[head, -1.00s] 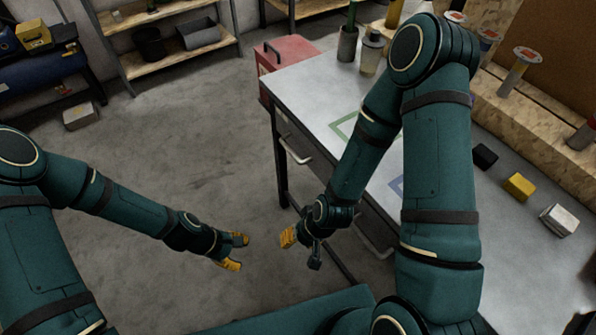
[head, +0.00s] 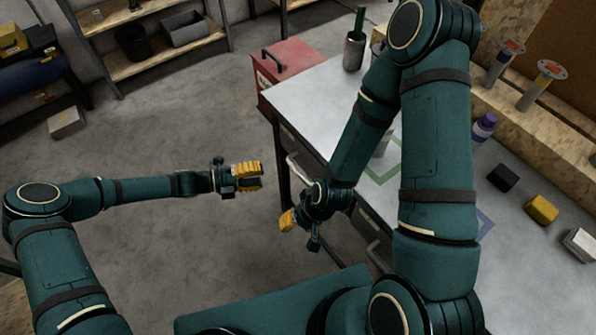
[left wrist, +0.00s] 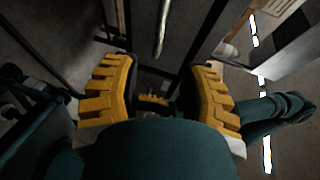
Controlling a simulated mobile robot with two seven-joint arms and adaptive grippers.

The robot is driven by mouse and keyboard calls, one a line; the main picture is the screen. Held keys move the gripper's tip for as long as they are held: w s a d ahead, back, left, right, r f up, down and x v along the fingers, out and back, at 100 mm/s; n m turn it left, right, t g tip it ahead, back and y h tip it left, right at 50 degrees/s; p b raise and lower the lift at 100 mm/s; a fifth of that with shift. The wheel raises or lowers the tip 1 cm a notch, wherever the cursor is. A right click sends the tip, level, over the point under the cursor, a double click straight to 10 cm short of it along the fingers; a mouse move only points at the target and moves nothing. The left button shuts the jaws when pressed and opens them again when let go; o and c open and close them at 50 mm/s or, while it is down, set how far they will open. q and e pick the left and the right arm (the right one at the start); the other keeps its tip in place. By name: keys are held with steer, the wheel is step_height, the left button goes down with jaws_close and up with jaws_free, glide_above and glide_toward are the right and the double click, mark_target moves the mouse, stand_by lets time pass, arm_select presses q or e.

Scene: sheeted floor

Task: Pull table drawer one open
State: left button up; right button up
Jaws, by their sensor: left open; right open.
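The table (head: 305,90) has a pale top and dark drawer fronts on its near side. One drawer handle (head: 298,167), a pale bar, shows at the far drawer; a second handle (head: 378,256) is nearer me, partly hidden by my right arm. Which drawer is number one is not marked. My left gripper (head: 261,177) is open and empty, pointing right at the table side, short of the far handle. In the left wrist view a pale handle bar (left wrist: 162,28) shows ahead between the open yellow fingers. My right gripper (head: 300,232) is open and empty beside the table.
A red toolbox (head: 290,65) stands beyond the table's far end. A dark table leg (head: 277,160) stands close to the left gripper. Black (head: 503,177) and yellow (head: 541,209) blocks lie on the top. The floor (head: 170,140) left of the table is clear.

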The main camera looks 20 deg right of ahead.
mark_target(298, 171)
arm_select(q)
steer(key=d, duration=0.4)
steer(key=d+f+b, duration=0.1)
steer(key=d, duration=0.3)
steer(key=d+f, duration=0.1)
steer(key=d, duration=0.3)
steer(key=shift+s+f+b, duration=0.1)
steer(key=shift+s+b, duration=0.2)
steer(key=shift+b, duration=0.05)
jaws_close()
